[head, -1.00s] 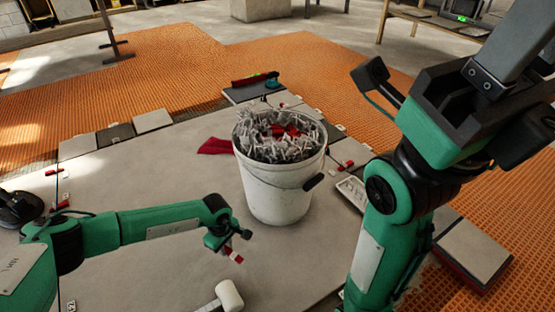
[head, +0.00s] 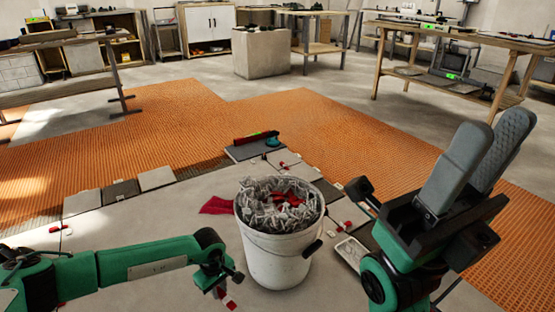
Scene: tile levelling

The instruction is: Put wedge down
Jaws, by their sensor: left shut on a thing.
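My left gripper (head: 224,288) is low at the bottom centre-left, in front of the white bucket. It is shut on a small red wedge (head: 221,293), mostly hidden by the fingers. A red-and-white piece (head: 231,304) lies just below it; I cannot tell whether they touch. The white bucket (head: 276,262) stands on the grey tiles, filled with grey and white clips and some red pieces. My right gripper (head: 480,160) is raised at the right, its two grey fingers pointing up, apart and empty.
A red cloth (head: 217,205) lies behind the bucket on the left. A tray (head: 351,250) lies to its right. Several red wedges and clips sit along the tile joints. Orange matting (head: 130,125) covers the floor beyond. Workbenches (head: 455,80) stand far back.

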